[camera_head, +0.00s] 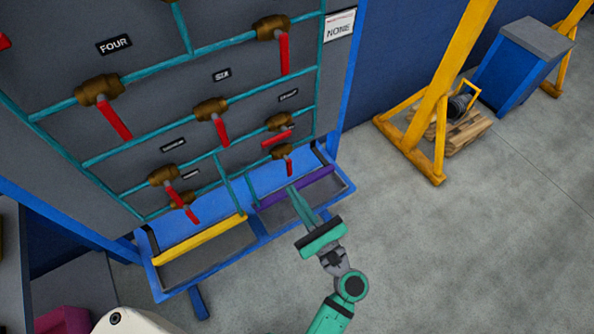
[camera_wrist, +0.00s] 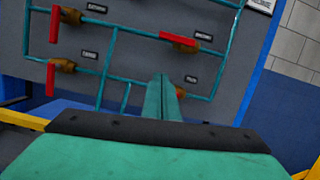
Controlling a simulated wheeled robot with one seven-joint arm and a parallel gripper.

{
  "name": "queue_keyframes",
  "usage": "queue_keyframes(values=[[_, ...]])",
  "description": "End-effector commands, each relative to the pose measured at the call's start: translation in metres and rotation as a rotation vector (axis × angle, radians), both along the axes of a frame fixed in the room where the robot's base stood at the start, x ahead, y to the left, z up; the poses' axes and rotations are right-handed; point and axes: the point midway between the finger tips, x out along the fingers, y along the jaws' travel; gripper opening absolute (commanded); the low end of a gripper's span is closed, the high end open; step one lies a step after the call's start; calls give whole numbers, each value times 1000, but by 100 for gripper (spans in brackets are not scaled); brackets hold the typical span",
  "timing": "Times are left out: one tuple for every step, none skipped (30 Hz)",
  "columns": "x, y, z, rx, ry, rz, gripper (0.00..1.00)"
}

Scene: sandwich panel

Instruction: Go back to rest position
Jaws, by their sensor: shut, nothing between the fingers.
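My gripper (camera_head: 302,206) is green with a dark band and is shut and empty. In the head view it reaches up from the bottom, in front of the blue tray (camera_head: 262,241) at the foot of the panel. In the wrist view its closed fingers (camera_wrist: 164,98) point at the lower panel, and they partly hide a valve near the lower right. The grey panel (camera_head: 60,130) carries teal pipes and several brass valves with red handles. One red handle (camera_head: 278,138) lies nearly along its pipe; it also shows in the wrist view (camera_wrist: 178,40). Several other handles hang across their pipes.
The tray has a yellow bar (camera_head: 200,240) and a purple bar (camera_head: 297,187) along it. A yellow frame (camera_head: 437,95) stands at the right, with a wooden pallet (camera_head: 465,133) and a blue cabinet (camera_head: 519,68) beyond. The grey floor (camera_head: 460,250) at right is clear.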

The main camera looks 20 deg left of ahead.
Motion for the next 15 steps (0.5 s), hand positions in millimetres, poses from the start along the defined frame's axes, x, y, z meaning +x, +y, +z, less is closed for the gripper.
queue_keyframes(values=[[-1, -1, 0, 0, 0, 0, 0], [-1, -1, 0, 0, 0, 0, 0], [-1, -2, 0, 0, 0, 0, 0], [-1, -2, 0, 0, 0, 0, 0], [-1, -2, 0, 1, -1, 1, 0], [-1, -2, 0, 0, 0, 1, 0], [-1, -2, 0, 0, 0, 0, 0], [-1, -1, -1, -2, 0, -2, 0], [-2, -1, -3, -12, -1, -9, 0], [-2, -1, -7, -24, -1, -19, 0], [-3, -1, -11, -43, -2, -33, 0], [-5, -2, -20, -80, -7, -63, 0], [-6, -3, -29, -119, -12, -89, 0], [-8, -4, -39, -165, -18, -120, 0], [-12, -7, -54, -240, -31, -165, 0]])
